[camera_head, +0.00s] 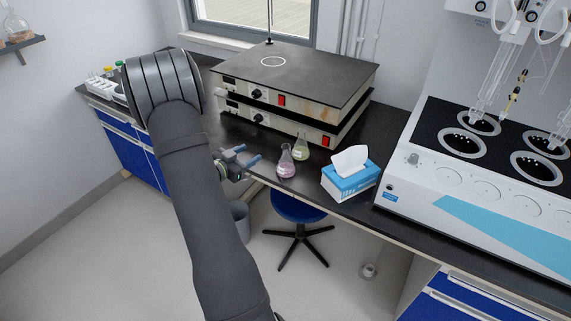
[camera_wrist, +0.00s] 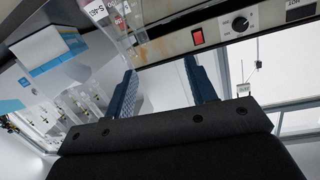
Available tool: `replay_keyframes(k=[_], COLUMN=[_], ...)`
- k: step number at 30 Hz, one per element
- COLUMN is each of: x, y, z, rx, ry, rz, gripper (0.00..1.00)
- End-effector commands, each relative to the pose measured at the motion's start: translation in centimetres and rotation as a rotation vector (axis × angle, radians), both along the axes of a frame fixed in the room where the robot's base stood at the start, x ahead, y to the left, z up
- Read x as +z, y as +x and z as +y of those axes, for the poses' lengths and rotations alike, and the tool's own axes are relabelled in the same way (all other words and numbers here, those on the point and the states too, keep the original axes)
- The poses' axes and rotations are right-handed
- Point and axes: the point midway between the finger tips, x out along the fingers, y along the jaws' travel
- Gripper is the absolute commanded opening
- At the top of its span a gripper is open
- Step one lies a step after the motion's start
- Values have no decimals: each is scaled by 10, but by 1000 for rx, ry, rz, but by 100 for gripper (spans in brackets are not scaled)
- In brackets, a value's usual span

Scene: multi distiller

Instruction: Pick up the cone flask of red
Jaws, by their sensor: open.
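The cone flask of red (camera_head: 286,170), clear with pinkish-red liquid in its base, stands upright on the dark bench near the front edge. A second cone flask with yellow-green liquid (camera_head: 301,151) stands just behind it to the right. My gripper (camera_head: 254,157) is open and empty, a short way left of the red flask, its blue fingers pointing toward it. In the wrist view a clear flask with pinkish liquid (camera_wrist: 127,22) shows at the top, beyond the left finger and cut by the frame edge. My gripper (camera_wrist: 162,72) has nothing between its fingers.
A blue tissue box (camera_head: 350,184) stands right of the flasks. A stacked pair of hotplate units (camera_head: 310,75) stands behind them. A white distiller (camera_head: 475,200) fills the right of the bench. A blue stool (camera_head: 297,208) sits below the front edge.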

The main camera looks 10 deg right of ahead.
Motion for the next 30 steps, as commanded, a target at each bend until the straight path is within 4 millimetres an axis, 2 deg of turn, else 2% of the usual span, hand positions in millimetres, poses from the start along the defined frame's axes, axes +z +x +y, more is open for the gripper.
replay_keyframes(k=[1,4,9,12,14,27,30], x=[-12,-26,-36,-37,-37,-37,-37], y=[-7,-23,-41,-43,-40,-4,2], z=[8,17,26,23,16,-67,-78], rx=[-45,-135,-223,-241,-243,-242,-241], ry=[-39,-111,-185,-197,-198,-198,-196], rz=[5,8,14,15,15,15,16], gripper=[51,51,51,51,51,51,51])
